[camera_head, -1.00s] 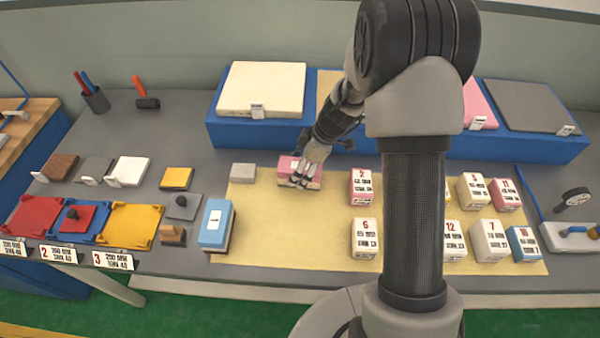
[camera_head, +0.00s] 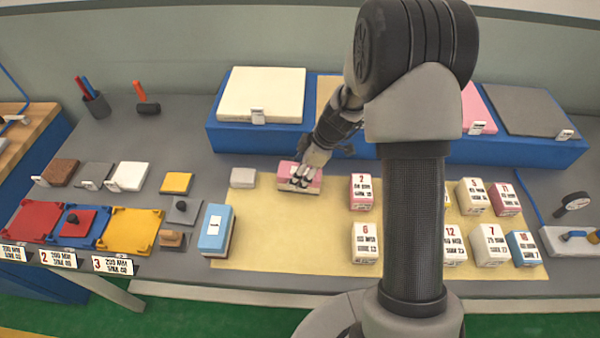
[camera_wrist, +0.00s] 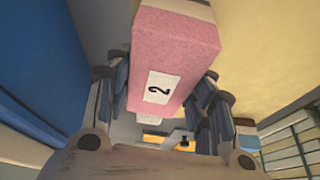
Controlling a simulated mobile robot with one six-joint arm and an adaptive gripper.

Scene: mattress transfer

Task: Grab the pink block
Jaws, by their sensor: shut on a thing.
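A pink and cream block (camera_head: 291,176) is at the left part of the yellow mat (camera_head: 290,235) in the head view. My gripper (camera_head: 305,180) reaches down onto it from the back right. In the wrist view the pink block (camera_wrist: 172,60), with a white label reading 2, sits between the two fingers of my gripper (camera_wrist: 160,100). The fingers are shut on its sides. Whether its underside touches the mat is hard to tell. Another pink-topped block (camera_head: 361,190) marked 2 stands to the right on the mat.
A grey block (camera_head: 243,177) lies just left of the held block, and a blue block (camera_head: 215,228) stands front left. Several labelled blocks stand at the right, partly behind my arm. A blue platform (camera_head: 270,138) with large flat slabs runs along the back.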

